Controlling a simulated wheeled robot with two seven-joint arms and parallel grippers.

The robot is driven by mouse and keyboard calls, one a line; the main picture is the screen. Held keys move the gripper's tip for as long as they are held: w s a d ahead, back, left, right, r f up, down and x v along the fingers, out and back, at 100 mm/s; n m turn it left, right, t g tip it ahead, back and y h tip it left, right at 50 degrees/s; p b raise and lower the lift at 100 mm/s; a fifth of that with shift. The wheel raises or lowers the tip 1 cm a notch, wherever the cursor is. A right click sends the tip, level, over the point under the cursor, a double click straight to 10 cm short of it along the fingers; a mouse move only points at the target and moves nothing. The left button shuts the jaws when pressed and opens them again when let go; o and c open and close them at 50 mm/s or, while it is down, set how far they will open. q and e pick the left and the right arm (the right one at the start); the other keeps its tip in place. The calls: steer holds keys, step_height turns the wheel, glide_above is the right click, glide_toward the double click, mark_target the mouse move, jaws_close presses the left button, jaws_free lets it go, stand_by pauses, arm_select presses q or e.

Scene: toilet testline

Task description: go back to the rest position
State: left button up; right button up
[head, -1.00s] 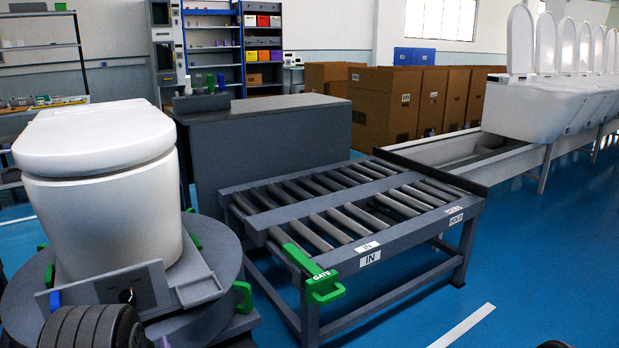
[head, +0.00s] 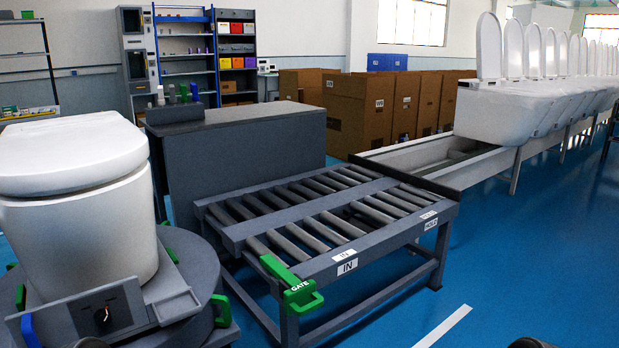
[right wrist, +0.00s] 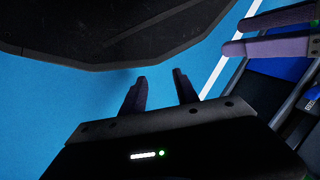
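My right gripper (right wrist: 158,82) shows in the right wrist view with its two dark fingers apart and nothing between them, over the blue floor. At the upper right of that view are two parallel dark bars with a gap between them, which look like the fingers of my left gripper (right wrist: 236,36); they are empty. In the head view neither gripper shows; only small dark parts of my arms show at the bottom edge.
A white toilet (head: 75,190) stands on a round grey turntable (head: 200,265) at the left. Beside it is a roller table (head: 330,255) with a green gate handle (head: 292,286). A grey cabinet (head: 240,150) and cardboard boxes (head: 360,110) stand behind. Blue floor at right is clear.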

step_height(320, 180, up, 25)
steer(key=s+a+p, duration=0.1)
steer(key=p, duration=2.1)
steer(key=shift+f, duration=0.2)
